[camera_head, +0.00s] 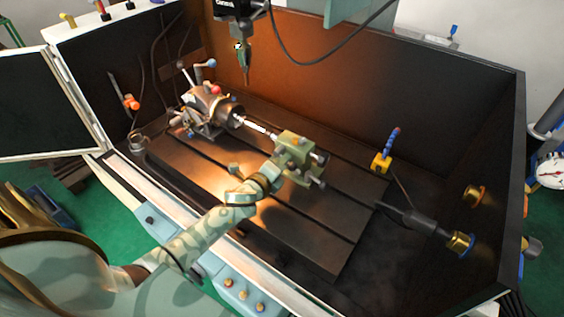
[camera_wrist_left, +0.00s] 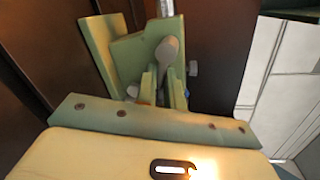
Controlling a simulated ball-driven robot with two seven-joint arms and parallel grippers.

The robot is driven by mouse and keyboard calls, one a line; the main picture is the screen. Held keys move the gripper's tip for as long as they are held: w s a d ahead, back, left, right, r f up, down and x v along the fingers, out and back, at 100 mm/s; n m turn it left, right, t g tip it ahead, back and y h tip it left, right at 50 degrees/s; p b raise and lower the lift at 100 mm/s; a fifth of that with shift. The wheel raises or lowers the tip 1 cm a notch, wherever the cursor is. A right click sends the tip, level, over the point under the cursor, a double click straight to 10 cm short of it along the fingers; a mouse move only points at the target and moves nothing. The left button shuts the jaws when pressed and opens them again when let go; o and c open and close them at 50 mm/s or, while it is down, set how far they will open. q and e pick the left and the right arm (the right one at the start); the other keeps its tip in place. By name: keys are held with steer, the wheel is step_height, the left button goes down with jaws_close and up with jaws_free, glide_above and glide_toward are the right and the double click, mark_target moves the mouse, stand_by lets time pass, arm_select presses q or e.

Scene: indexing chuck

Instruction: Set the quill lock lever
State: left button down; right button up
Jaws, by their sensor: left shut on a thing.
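The tailstock is a green block (camera_head: 300,150) on the slotted table, with a bright quill pointing left toward the chuck. My left gripper (camera_head: 277,166) reaches it from the front left. In the left wrist view, the two green fingers (camera_wrist_left: 162,85) are closed around the grey quill lock lever (camera_wrist_left: 168,50). The lever's rounded end sticks up between and beyond the fingertips, slightly tilted. The green tailstock body (camera_wrist_left: 127,55) is right behind it. In the head view my gripper hides the lever. My right gripper is not in view.
The indexing chuck (camera_head: 212,103), with ball-ended handles, stands at the table's back left. A spindle head (camera_head: 238,8) hangs above. A yellow block with a blue hose (camera_head: 382,162) stands to the right. Dark enclosure walls surround the slotted table (camera_head: 300,235), whose front part is bare.

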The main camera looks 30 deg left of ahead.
arm_select(q)
steer(key=c, duration=1.5)
jaws_free()
steer(key=s+r, duration=0.1)
steer(key=s, duration=0.4)
steer(key=s+r, duration=0.1)
steer(key=s, duration=0.4)
steer(key=s+r, duration=0.1)
steer(key=s, duration=0.5)
steer(key=shift+a+p, duration=0.1)
steer(key=shift+p, duration=0.3)
steer(key=shift+s+f, duration=0.15)
